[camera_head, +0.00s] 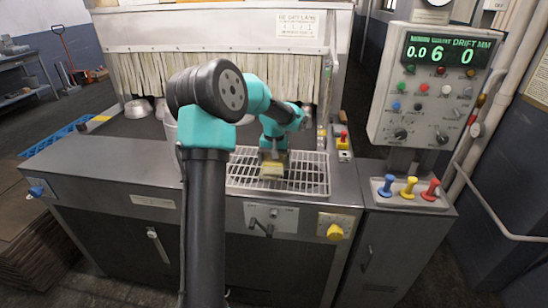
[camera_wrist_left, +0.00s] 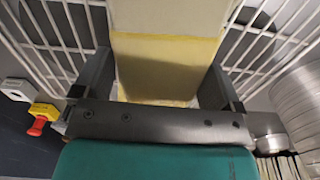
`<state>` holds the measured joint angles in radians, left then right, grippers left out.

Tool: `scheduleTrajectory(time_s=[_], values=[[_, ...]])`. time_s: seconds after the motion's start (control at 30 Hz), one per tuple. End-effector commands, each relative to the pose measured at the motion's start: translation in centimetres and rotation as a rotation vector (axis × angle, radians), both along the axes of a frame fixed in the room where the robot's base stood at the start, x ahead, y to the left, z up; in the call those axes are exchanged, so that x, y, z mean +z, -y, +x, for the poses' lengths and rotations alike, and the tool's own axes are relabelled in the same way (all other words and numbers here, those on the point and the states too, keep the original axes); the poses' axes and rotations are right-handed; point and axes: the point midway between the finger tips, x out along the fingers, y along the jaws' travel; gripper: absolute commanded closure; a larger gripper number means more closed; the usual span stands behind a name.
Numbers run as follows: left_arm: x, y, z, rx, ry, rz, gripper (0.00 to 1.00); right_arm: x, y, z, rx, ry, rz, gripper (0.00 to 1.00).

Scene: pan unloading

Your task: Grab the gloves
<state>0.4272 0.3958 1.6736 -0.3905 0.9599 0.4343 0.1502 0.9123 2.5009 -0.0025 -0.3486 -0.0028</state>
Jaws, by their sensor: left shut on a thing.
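The gloves (camera_head: 271,170) show as a small pale-yellow bundle on the white wire rack (camera_head: 310,180) in the head view. In the left wrist view the gloves (camera_wrist_left: 165,65) are a flat cream and yellow piece with a darker tan band, lying between the two dark fingers. My left gripper (camera_head: 273,158) comes down over the rack from above and is shut on the gloves; in the left wrist view the gripper (camera_wrist_left: 158,85) has a finger on each side of them. Part of the gloves is hidden by the gripper body. My right gripper is not in view.
Behind the rack hangs a strip curtain (camera_head: 140,75). Metal pans (camera_head: 138,108) stand at its foot on the left. A control panel (camera_head: 435,90) and coloured levers (camera_head: 409,186) stand on the right. The dark counter (camera_head: 110,150) left of my arm is mostly clear.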

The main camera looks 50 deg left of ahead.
Motion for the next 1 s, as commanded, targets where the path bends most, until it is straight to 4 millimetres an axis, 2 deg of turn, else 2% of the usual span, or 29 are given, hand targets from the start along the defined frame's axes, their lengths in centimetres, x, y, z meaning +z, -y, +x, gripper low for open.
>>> scheduleTrajectory(time_s=[0.3, 0.5, 0.7, 1.0], values=[[0.7, 5.3, -4.6, -0.003, 0.001, 0.001, 0.34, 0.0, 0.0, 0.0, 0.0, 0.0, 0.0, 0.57], [1.0, 8.1, -7.1, -0.002, 0.001, 0.001, 0.34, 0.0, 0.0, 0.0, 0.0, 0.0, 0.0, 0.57], [1.2, 9.4, -8.2, 0.0, 0.0, 0.0, 0.34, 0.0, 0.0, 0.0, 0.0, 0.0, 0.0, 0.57], [1.2, 9.5, -8.3, 0.001, 0.001, 0.001, 0.34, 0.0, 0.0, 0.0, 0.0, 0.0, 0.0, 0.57]])
